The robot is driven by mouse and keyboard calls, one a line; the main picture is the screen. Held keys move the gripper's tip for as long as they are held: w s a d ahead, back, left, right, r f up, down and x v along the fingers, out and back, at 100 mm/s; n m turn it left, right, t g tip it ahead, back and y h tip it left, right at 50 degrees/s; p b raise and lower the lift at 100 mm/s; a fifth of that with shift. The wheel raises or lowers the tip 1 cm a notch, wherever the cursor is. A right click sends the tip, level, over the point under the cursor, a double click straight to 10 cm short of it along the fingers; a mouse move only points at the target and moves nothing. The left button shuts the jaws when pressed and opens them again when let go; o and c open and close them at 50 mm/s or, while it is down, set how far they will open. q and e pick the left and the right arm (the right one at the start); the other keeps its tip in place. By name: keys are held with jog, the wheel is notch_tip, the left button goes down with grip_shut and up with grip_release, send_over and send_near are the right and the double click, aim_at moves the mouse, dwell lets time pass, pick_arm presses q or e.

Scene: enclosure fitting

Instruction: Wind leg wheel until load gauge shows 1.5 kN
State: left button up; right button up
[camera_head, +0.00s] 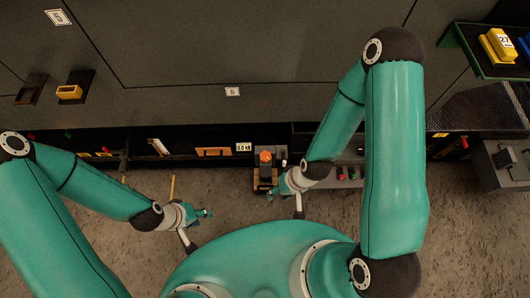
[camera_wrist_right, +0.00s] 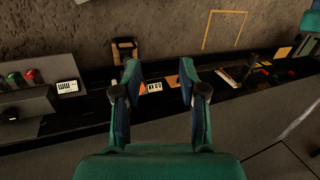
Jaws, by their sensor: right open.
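The load gauge (camera_head: 243,147) is a small white display on the dark lower ledge and appears to read 0.0 kN. It also shows in the right wrist view (camera_wrist_right: 155,86), between the fingers. An orange-topped dark unit on a wooden base (camera_head: 265,157) stands just right of the gauge; I cannot tell whether its top is the leg wheel. Its base also shows in the wrist view (camera_wrist_right: 124,44). My right gripper (camera_head: 273,190) is open and empty, beside this unit. My left gripper (camera_head: 207,212) is low over the floor, left of the unit; its jaws are too small to read.
A grey box with red and green buttons (camera_head: 345,173) sits right of the right gripper. An orange-brown plate (camera_head: 213,152) is on the ledge left of the gauge. Yellow marking (camera_wrist_right: 225,12) lies on open floor. A green-edged shelf (camera_head: 470,62) holds a yellow block (camera_head: 497,46).

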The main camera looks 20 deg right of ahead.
jog(key=o, duration=0.3)
jog(key=shift+f, duration=0.1)
jog(key=o, duration=0.5)
jog(key=w+f+n+b, duration=0.1)
jog(key=w+f+b, duration=0.1)
jog(key=w+f+n+b, duration=0.2)
jog(key=w+f+b, duration=0.1)
jog(key=w+a+f+n+b, duration=0.1)
jog(key=w+f+b, duration=0.1)
jog(key=w+b, duration=0.1)
jog(key=shift+f+n, duration=0.3)
jog(key=shift+f, duration=0.1)
jog(key=n+h+b, duration=0.4)
jog(key=n+b, duration=0.7)
jog(key=b, duration=0.4)
send_over(265, 156)
notch_tip(265, 156, down, 5)
jog(key=shift+g, duration=0.3)
notch_tip(265, 156, down, 16)
jog(key=b, duration=0.3)
jog(key=shift+d+b, duration=0.15)
jog(key=shift+b, duration=0.2)
jog(key=c, duration=1.2)
